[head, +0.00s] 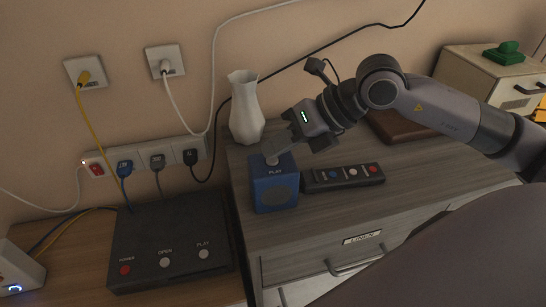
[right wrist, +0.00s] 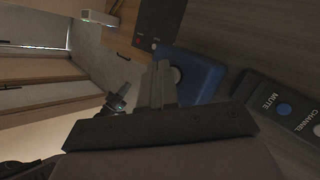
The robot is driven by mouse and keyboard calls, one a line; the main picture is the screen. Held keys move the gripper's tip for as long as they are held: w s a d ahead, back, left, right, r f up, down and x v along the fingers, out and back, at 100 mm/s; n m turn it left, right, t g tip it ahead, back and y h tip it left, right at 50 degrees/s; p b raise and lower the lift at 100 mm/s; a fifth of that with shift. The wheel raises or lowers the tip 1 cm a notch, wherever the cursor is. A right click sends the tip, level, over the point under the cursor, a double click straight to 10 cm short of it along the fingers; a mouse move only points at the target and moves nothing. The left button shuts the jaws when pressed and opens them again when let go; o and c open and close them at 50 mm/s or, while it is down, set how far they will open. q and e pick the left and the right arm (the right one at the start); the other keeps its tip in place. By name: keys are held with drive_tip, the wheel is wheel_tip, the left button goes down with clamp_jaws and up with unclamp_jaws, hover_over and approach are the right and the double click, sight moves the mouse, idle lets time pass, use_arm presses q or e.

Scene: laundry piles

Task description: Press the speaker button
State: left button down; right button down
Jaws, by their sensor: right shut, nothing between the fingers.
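The speaker is a small blue cube (head: 274,196) with a round grille on its front and the word PLAY. It stands on the grey wooden dresser top near the front left edge.
A black remote (head: 342,176) lies right of the speaker, and a white vase (head: 246,110) stands behind it. A black box (head: 172,240) with several buttons sits on the lower desk at left. A power strip (head: 135,163) with cables runs along the wall.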

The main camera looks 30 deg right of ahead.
sight(279, 162)
drive_tip(key=shift+f, duration=0.2)
drive_tip(key=shift+r, duration=0.65)
idle(0.3)
wheel_tip(279, 162, up, 6)
drive_tip(key=p, duration=0.4)
idle(0.7)
drive_tip(key=shift+s, duration=0.1)
idle(0.6)
